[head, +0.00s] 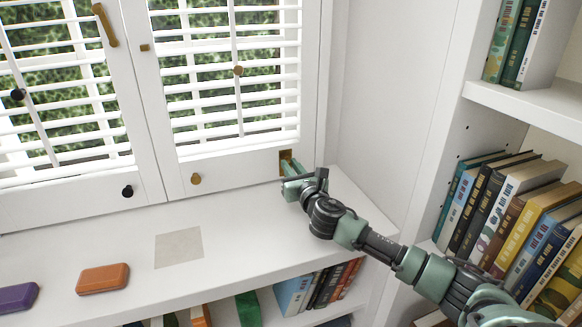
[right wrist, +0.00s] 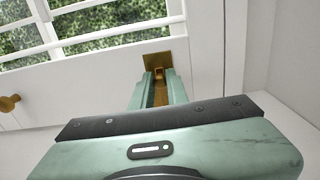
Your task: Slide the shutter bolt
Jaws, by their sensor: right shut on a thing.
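The shutter bolt (right wrist: 159,88) is brass and sits with its brass plate (right wrist: 152,59) low on the right shutter panel, near its lower right corner. In the head view part of its plate (head: 286,156) shows behind my fingers. My right gripper (head: 290,167) is at the bolt, and its two green fingers (right wrist: 160,92) are shut on it, one on each side. The fingers hide part of the bolt. The right shutter (head: 229,168) and the left shutter (head: 75,197) stand side by side and look closed. My left gripper is not in view.
A brass knob (head: 195,179) and a dark knob (head: 127,191) are low on the shutters. A brass handle (head: 105,25) is higher up. An orange block (head: 103,279) and a purple block (head: 18,297) lie on the white sill (head: 225,228). A bookshelf (head: 540,97) stands at right.

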